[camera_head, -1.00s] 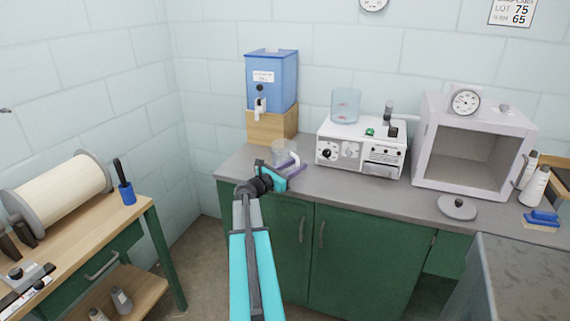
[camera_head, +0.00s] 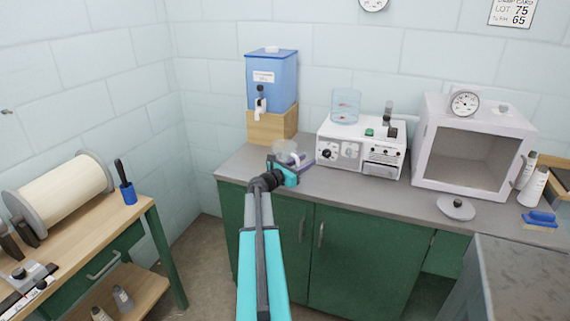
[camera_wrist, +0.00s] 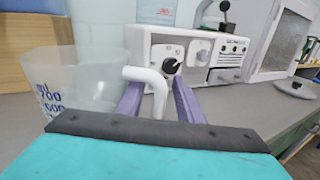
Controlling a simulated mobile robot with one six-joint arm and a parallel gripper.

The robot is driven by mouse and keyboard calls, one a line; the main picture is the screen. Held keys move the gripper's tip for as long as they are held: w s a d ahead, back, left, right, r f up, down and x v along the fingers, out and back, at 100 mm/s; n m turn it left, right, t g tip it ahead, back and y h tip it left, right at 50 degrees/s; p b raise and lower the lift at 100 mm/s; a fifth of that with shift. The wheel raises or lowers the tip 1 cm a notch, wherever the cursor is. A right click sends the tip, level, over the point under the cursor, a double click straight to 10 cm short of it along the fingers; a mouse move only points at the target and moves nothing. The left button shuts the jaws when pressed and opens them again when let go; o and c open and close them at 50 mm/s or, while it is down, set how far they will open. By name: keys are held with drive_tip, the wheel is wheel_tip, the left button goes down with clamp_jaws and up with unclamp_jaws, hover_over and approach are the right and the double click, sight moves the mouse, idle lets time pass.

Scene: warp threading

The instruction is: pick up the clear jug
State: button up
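The clear jug (camera_wrist: 80,85) stands on the grey counter, at the left of the wrist view, with blue volume marks on its side. Its white handle (camera_wrist: 160,90) sticks out to the right. In the head view the jug (camera_head: 283,149) is small and partly hidden behind my gripper (camera_head: 296,166). In the wrist view my gripper (camera_wrist: 160,103) has its two purple fingers apart, with the handle between them. The handle looks nearer the left finger, with a gap on the right. The handle's lower end is hidden by the gripper body.
A blue dispenser (camera_head: 271,80) stands on a wooden block (camera_head: 265,127) behind the jug. A white machine (camera_head: 340,152) with a clear cylinder (camera_head: 345,107) on top stands to the right. A white oven (camera_head: 425,150) and a grey lid (camera_head: 456,208) are further right.

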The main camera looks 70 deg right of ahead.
idle(0.3)
clamp_jaws()
drive_tip(key=shift+r, duration=0.1)
idle(1.2)
